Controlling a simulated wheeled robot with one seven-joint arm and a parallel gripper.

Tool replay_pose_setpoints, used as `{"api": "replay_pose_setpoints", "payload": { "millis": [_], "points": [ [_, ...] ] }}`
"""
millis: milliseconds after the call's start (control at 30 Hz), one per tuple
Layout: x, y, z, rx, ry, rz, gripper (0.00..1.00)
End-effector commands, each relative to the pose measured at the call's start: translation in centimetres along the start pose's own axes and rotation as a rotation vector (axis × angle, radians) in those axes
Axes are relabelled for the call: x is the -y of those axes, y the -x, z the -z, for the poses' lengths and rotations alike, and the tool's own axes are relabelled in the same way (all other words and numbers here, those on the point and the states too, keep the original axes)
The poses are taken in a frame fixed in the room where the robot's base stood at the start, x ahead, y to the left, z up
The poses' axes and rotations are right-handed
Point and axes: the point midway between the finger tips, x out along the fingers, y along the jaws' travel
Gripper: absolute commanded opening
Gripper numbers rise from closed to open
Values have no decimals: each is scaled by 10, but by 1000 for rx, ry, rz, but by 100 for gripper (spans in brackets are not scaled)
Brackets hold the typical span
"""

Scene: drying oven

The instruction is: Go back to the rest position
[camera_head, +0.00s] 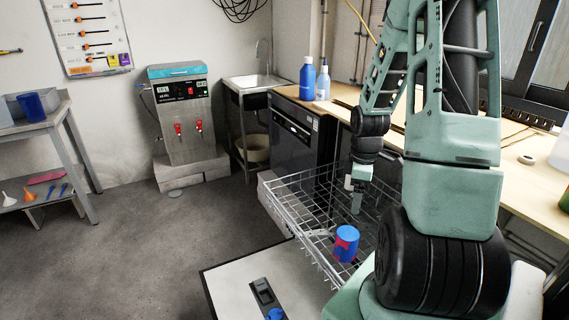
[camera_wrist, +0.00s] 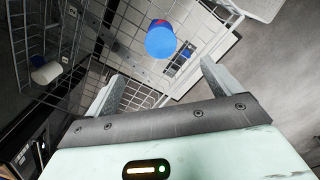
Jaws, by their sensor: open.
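My gripper (camera_head: 356,205) hangs pointing down over the wire rack (camera_head: 318,238) in the head view. In the wrist view its two fingers stand wide apart, and the gap between them (camera_wrist: 160,85) is empty. A blue cup (camera_head: 347,243) with red marks is at the rack, just below and in front of the gripper. The cup also shows beyond the fingertips in the wrist view (camera_wrist: 160,42), apart from them. The rack extends from the dark drying oven (camera_head: 295,130), and my arm hides part of it.
A wooden counter (camera_head: 345,95) with a blue bottle (camera_head: 307,78) and a clear bottle (camera_head: 323,82) runs behind the rack. A white cylindrical object (camera_wrist: 46,73) shows at left in the wrist view. The grey floor (camera_head: 150,245) to the left is clear.

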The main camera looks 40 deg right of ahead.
Motion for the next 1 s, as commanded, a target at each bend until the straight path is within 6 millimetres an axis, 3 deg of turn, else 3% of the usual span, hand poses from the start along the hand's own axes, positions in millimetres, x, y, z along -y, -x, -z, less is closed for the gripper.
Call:
{"api": "replay_pose_setpoints", "payload": {
  "millis": [267,367,467,600,700,833,1000],
  "points": [
    [3,3,8,-1,7,-1,90],
    [17,16,38,-7,22,-3,90],
    [46,35,82,-14,42,-4,90],
    [108,64,142,-25,68,0,90],
    [158,83,172,-32,86,5,90],
    [229,106,195,-36,112,14,90],
    [321,132,198,-38,146,26,90]
  ]
}}
